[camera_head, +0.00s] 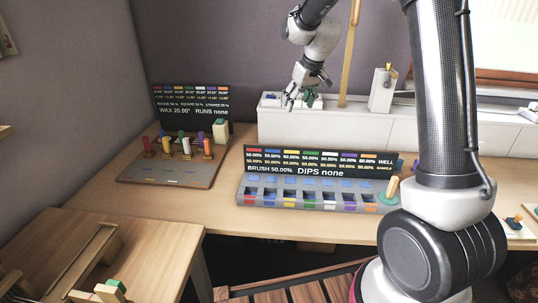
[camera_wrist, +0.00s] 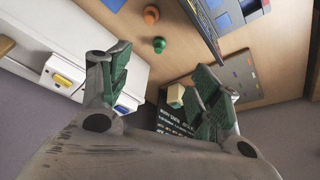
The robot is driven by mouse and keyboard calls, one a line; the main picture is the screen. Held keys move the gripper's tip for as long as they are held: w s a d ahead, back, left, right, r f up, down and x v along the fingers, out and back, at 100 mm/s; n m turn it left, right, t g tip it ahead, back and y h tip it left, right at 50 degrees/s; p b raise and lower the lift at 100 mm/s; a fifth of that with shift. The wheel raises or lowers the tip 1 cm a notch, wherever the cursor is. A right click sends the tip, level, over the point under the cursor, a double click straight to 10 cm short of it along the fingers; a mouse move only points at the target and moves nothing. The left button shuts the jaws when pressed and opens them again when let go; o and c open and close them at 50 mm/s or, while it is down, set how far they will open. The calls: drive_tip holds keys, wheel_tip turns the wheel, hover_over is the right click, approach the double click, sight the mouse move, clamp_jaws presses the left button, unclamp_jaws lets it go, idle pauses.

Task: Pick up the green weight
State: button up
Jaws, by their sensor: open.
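A small round green piece (camera_wrist: 159,44), which looks like the green weight, stands on the wooden table in the wrist view. It is beyond my gripper's fingertips, near the dark back of a panel, and apart from the fingers. In the head view I cannot make it out. My gripper (camera_wrist: 160,80) is open with nothing between its green-padded fingers.
An orange round piece (camera_wrist: 151,14) stands close to the green one. The DIPS board (camera_head: 309,201) and WAX board (camera_head: 160,172) stand on the table (camera_head: 220,212) with upright panels. A white ledge (camera_head: 350,130) runs along the back wall. The table between the boards is clear.

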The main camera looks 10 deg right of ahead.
drive_tip(key=shift+n, duration=0.7)
drive_tip(key=w+x, duration=0.1)
drive_tip(key=x, duration=1)
drive_tip(key=w+a+r+x, duration=0.1)
drive_tip(key=w+x, duration=0.1)
drive_tip(key=x, duration=0.9)
drive_tip(key=w+a+r+x, duration=0.1)
drive_tip(key=w+x, duration=0.1)
drive_tip(key=x, duration=0.9)
drive_tip(key=shift+a+f, duration=0.1)
drive_tip(key=shift+a, duration=0.15)
drive_tip(key=shift+c, duration=0.5)
drive_tip(key=c, duration=1.1)
